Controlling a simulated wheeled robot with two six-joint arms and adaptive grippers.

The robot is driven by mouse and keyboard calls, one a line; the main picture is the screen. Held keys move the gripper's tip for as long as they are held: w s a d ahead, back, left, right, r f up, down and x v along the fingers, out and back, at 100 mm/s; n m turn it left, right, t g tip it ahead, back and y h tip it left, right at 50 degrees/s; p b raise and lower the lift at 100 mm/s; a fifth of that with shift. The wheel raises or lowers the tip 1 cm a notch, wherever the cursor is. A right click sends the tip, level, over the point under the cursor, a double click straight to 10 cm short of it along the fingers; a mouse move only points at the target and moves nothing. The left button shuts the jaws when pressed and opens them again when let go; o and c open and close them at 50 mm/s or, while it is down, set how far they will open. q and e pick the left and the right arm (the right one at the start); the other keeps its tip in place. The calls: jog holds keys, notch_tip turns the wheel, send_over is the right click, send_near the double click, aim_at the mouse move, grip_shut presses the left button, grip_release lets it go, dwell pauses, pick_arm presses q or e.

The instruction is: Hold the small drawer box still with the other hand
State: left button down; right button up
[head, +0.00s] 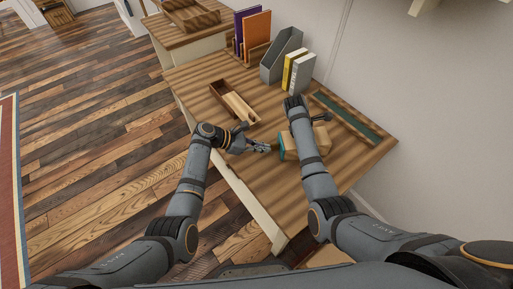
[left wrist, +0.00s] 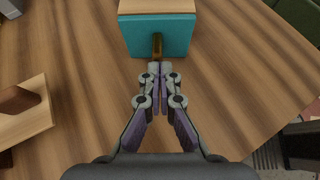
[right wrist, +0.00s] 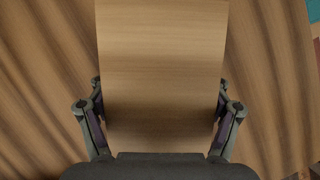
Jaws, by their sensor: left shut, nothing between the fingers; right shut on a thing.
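The small drawer box has a pale wooden body (head: 322,139) and a teal drawer front (head: 289,146), partly covered by my right arm in the head view. In the left wrist view the teal front (left wrist: 175,35) faces my left gripper, with a brown handle (left wrist: 157,44) sticking out. My left gripper (head: 268,148) is shut and empty; its tips (left wrist: 157,66) are right at the handle, and I cannot tell if they touch. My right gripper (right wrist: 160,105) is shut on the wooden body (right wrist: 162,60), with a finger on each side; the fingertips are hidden.
An open wooden tray (head: 219,91) lies left of the box. A long green-topped piece (head: 345,115) lies to the right. Upright folders (head: 256,27), a grey file holder (head: 281,56) and books (head: 301,73) stand at the back. The tabletop (head: 262,178) near the front is bare.

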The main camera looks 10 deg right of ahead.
jog(key=shift+a, duration=0.35)
pick_arm(q)
jog(key=shift+a, duration=0.3)
pick_arm(e)
jog(key=shift+f, duration=0.1)
pick_arm(q)
jog(key=a, duration=0.4)
jog(key=shift+s, duration=0.1)
jog(key=v, duration=0.9)
jog(key=shift+a+r, duration=0.2)
jog(key=shift+r, duration=0.05)
pick_arm(e)
jog(key=shift+d, duration=0.1)
jog(key=o, duration=1.4)
jog(key=p+v, duration=0.7)
jog(key=p, duration=0.2)
jog(key=shift+r, duration=0.35)
pick_arm(q)
notch_tip(320, 180, up, 9)
pick_arm(e)
jog(key=shift+f, duration=0.25)
